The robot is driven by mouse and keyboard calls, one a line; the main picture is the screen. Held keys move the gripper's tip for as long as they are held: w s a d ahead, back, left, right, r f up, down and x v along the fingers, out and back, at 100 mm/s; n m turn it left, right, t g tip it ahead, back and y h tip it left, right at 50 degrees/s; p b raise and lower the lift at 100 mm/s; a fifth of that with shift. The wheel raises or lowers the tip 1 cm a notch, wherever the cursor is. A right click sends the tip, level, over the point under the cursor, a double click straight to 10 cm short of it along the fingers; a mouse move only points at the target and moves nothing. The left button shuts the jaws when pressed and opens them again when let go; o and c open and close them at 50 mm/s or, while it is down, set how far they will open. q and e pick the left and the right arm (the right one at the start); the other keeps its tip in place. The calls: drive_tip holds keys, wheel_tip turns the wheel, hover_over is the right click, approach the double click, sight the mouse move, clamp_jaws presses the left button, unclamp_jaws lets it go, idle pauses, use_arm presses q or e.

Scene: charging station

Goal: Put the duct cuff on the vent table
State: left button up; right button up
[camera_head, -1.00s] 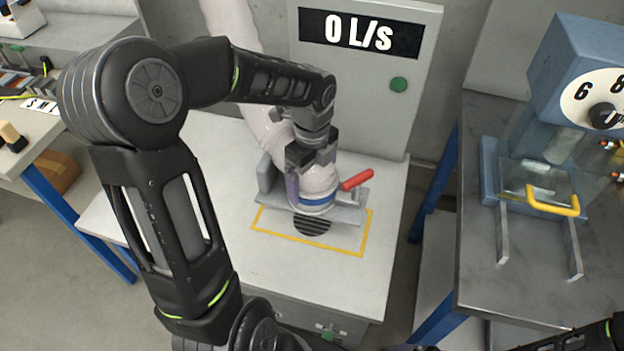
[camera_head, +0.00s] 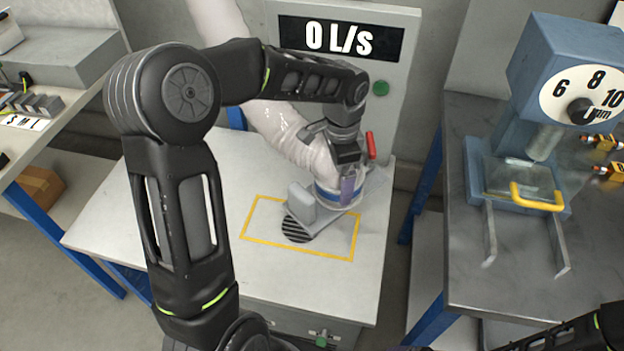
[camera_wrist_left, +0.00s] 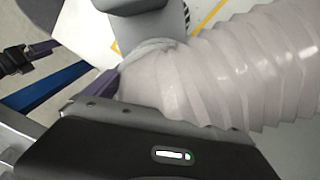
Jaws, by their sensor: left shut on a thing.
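In the left wrist view the hose (camera_wrist_left: 220,75) fills the right side and a purple finger (camera_wrist_left: 97,90) shows.
A grey panel reading 0 L/s (camera_head: 340,40) with a green button (camera_head: 380,88) stands behind the table. At right, a blue gauge device (camera_head: 560,75) stands on another bench (camera_head: 520,270). Part of my right arm shows at bottom right. The table's front left is bare.

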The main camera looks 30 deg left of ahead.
sight(368, 190)
use_arm(q)
drive_tip(key=w+d+n, duration=0.1)
drive_tip(key=d+n, duration=0.1)
drive_tip(key=n, duration=0.1)
drive_tip(key=w+d+n, duration=0.1)
drive_tip(key=d+n, duration=0.1)
drive_tip(key=w+d+n, duration=0.2)
drive_tip(key=n, duration=0.1)
drive_tip(key=shift+d+r+n, duration=0.15)
drive_tip(key=shift+r+n, duration=0.1)
drive_tip(key=shift+n, duration=0.05)
